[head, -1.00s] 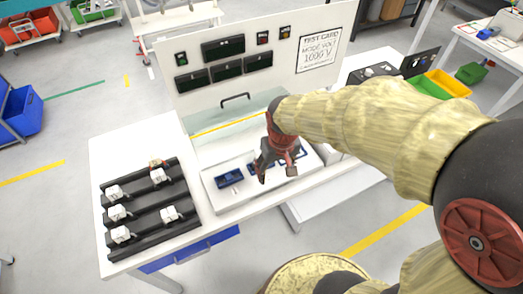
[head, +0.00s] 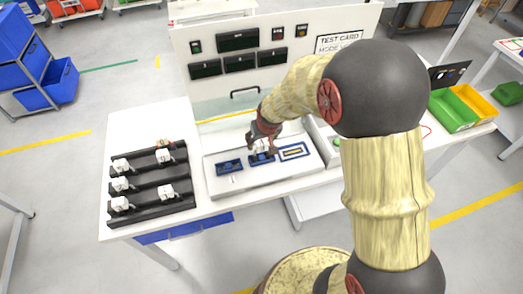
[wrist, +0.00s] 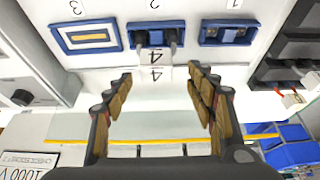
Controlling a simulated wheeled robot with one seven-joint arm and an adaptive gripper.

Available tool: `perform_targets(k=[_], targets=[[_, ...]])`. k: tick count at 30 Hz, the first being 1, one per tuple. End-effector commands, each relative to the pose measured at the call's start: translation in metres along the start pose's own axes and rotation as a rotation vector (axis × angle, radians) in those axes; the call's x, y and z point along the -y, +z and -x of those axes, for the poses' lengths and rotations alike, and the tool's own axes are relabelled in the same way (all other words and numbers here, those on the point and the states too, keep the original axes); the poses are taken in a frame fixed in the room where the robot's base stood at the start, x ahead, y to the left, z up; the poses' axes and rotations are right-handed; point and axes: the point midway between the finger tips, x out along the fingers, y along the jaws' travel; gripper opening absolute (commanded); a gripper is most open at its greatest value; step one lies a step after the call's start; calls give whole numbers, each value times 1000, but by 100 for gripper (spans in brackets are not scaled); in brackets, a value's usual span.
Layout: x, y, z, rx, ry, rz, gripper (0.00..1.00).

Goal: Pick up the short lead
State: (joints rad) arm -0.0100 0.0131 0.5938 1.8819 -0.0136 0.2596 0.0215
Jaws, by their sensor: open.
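My gripper (head: 264,132) is above the middle of the white panel (head: 215,188); in the wrist view its fingers (wrist: 160,74) are spread with nothing between them. A small piece with two grey ends and white tags marked 4 (wrist: 156,60) sits at the middle blue holder (wrist: 131,27), labelled 2, just beyond the fingertips. It may be the short lead; I cannot tell for sure. It shows as a small white patch in the head view (head: 262,149), partly hidden by my gripper. The holders labelled 1 (wrist: 228,32) and 3 (wrist: 88,37) flank it.
A black rack (head: 150,205) with several white clips (head: 167,192) stands left. An upright white board (head: 300,70) with dark boxes rises behind the panel. Green (head: 452,112) and yellow (head: 474,108) bins stand right. The table's back left is clear.

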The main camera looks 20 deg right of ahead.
Motion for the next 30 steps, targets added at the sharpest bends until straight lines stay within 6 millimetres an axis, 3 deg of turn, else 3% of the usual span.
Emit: perform_targets(k=[7,17,30], targets=[[-5,2,-34,1,1,-1,56],[-5,2,-39,1,0,-1,56],[-5,2,-38,0,0,-1,30]])
